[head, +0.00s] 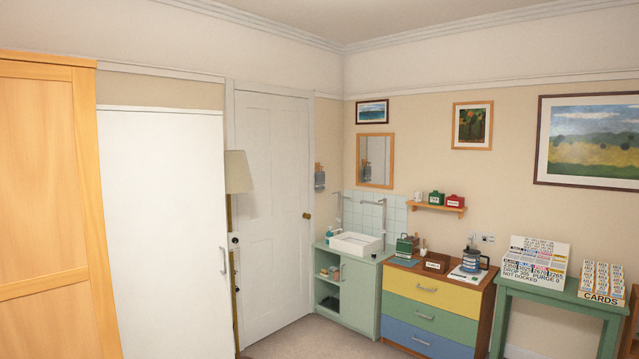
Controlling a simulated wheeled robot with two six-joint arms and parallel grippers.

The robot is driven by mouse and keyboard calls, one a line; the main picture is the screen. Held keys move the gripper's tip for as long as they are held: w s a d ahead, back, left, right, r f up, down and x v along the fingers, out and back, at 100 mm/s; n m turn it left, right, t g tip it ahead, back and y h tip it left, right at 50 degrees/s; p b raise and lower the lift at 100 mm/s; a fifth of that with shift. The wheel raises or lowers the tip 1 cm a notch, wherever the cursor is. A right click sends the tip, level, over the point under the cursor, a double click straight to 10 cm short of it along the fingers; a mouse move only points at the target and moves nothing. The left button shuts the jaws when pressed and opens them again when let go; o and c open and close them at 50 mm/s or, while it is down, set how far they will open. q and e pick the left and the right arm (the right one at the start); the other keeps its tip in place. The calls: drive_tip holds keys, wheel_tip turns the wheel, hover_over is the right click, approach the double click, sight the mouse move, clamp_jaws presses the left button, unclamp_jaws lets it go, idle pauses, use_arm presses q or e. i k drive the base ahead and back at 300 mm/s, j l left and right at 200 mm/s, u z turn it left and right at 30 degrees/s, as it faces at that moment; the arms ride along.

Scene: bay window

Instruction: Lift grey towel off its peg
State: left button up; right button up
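A small grey item that looks like the grey towel (320,180) hangs on the narrow wall between the white door and the corner, in the head view. It is far off and small, so its folds are hard to make out. A small wooden piece shows just above it; the peg itself is too small to tell. Neither of my grippers is in view, and nothing is seen touching the towel.
Below and right of the towel stands a green washstand (364,300) with a white basin (356,244). A coloured drawer chest (430,310) and green table (560,295) follow rightward. A floor lamp (238,172) stands before the white door (272,200). Some carpet is clear.

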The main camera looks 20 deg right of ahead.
sight(320, 177)
drive_tip(key=i+l+z, duration=0.35)
drive_tip(key=i, duration=0.55)
drive_tip(key=i+z, duration=0.35)
drive_tip(key=i, duration=3.1)
drive_tip(key=i+z, duration=0.2)
drive_tip(key=i, duration=0.4)
drive_tip(key=i+j+z, duration=0.15)
drive_tip(key=i, duration=0.4)
drive_tip(key=i+j+z, duration=0.2)
drive_tip(key=i, duration=0.4)
drive_tip(key=i+j+z, duration=0.4)
drive_tip(key=i, duration=0.15)
drive_tip(key=i+j+z, duration=0.4)
drive_tip(key=i, duration=0.1)
